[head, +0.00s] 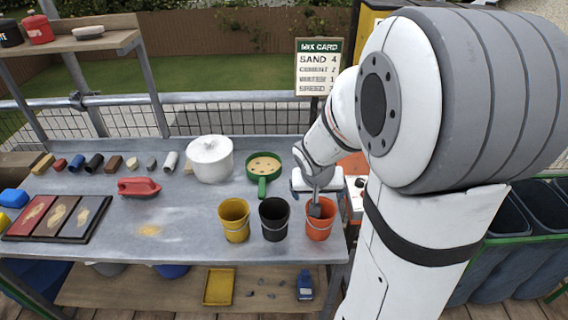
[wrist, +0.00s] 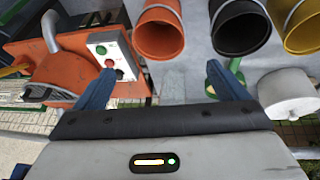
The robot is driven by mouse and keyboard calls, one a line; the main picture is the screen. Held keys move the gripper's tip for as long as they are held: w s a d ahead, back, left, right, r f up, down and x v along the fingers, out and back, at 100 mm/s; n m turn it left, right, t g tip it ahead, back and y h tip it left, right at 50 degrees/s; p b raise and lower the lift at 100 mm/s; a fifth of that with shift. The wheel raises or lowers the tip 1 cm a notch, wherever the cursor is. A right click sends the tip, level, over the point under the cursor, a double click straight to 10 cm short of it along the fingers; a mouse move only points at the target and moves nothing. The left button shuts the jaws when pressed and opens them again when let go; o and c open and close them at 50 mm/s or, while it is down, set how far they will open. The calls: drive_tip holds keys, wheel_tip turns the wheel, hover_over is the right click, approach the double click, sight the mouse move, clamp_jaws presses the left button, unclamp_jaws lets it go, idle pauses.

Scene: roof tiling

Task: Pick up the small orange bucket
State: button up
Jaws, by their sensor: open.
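The small orange bucket (head: 319,230) stands upright at the right end of the grey workbench, last in a row of three. In the wrist view the orange bucket (wrist: 160,33) shows its open mouth at the top, ahead of the fingers and between them. My gripper (head: 318,200) is at the orange bucket's rear rim in the head view, partly hidden by my own wrist. In the wrist view my gripper (wrist: 158,80) has its two blue fingers wide apart with nothing between them. I cannot tell whether it touches the bucket.
A black bucket (head: 274,222) stands close to the left of the orange one, then a yellow bucket (head: 234,223). Behind are a green sieve (head: 263,168) and a white lidded pot (head: 210,160). An orange machine with a button panel (wrist: 115,60) is beside the bench's right end.

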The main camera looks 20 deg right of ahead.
sight(319, 220)
drive_tip(key=shift+o, duration=0.7)
drive_tip(key=shift+m, duration=0.5)
drive_tip(key=b+x, duration=0.1)
drive_tip(key=x, duration=0.4)
drive_tip(key=b+x, duration=0.1)
drive_tip(key=x, duration=0.5)
drive_tip(key=b+x, duration=0.1)
drive_tip(key=x, duration=0.4)
drive_tip(key=shift+w+d+b, duration=0.25)
drive_tip(key=shift+w+b, duration=0.1)
drive_tip(key=shift+b, duration=0.05)
drive_tip(key=shift+c, duration=0.6)
drive_tip(key=c, duration=0.8)
